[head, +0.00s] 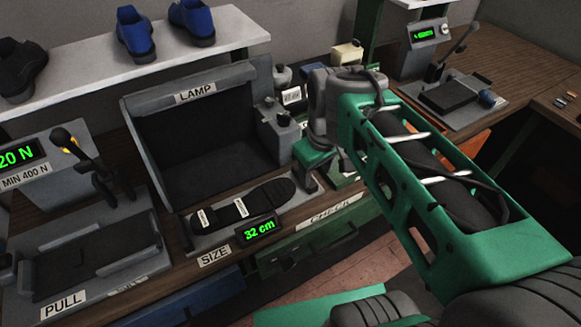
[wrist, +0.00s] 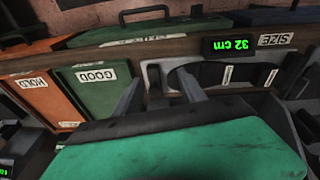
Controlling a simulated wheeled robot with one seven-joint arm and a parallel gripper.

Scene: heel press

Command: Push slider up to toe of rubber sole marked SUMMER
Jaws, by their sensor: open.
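A black rubber sole (head: 267,196) lies on the grey size gauge (head: 192,247), its broad rounded end toward my gripper. It carries two small white labels, too small to read. The sole also shows in the wrist view (wrist: 210,77). A pale grey piece with a curved cutout, which looks like the slider (wrist: 154,72), sits beside the sole's end, between and beyond my fingers; I cannot tell whether it touches the sole. The gauge display (head: 259,230) reads 32 cm. My gripper (wrist: 160,80) is open and empty, fingers spread near the slider; the head view mostly hides the fingertips.
A lamp box (head: 195,130) stands behind the gauge. A press with a pull lever (head: 85,160) is at left. A shelf with shoes (head: 135,35) hangs above.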

